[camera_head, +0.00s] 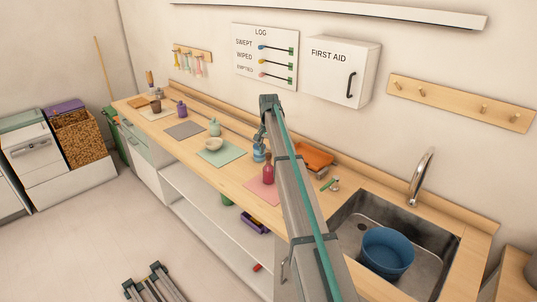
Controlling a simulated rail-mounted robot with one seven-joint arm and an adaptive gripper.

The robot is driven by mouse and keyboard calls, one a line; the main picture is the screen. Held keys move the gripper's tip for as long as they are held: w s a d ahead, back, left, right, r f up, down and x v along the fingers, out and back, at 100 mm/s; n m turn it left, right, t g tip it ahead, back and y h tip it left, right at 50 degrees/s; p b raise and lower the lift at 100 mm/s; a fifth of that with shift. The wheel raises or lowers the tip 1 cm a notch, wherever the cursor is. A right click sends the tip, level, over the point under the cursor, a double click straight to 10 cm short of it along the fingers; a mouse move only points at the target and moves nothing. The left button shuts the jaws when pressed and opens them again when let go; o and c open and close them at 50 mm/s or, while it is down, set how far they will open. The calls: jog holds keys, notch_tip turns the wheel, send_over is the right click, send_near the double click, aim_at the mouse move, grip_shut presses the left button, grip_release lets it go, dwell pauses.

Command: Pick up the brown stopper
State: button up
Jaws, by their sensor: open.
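I cannot make out a brown stopper for sure. A small dark brown object (156,106) stands on the beige mat (147,114) at the counter's far left end; its shape is too small to tell. My arm reaches up from the bottom and bends down at its far end. My gripper (261,138) hangs there, small and dark, just above or in front of a blue bottle (259,154). It is open, and I see nothing held in it. A dark red bottle (267,171) stands on the pink mat (262,194), beside my arm. My arm hides part of the counter.
The sink (348,233) at right holds a blue tub (387,253). A first aid box (338,75) hangs on the wall.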

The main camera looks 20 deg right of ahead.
jog(key=shift+f, duration=0.5)
jog(key=c, duration=0.8)
jog(key=shift+r, duration=0.15)
jog(key=shift+r, duration=0.4)
notch_tip(320, 180, up, 2)
jog(key=shift+r+b, duration=0.1)
jog(key=shift+b, duration=0.55)
jog(key=s+a+r+b, duration=0.1)
jog(key=s+r+b, duration=0.4)
jog(key=s+r, duration=0.4)
jog(key=s, duration=0.5)
jog(key=shift+a+r, duration=0.2)
jog(key=shift+r, duration=0.2)
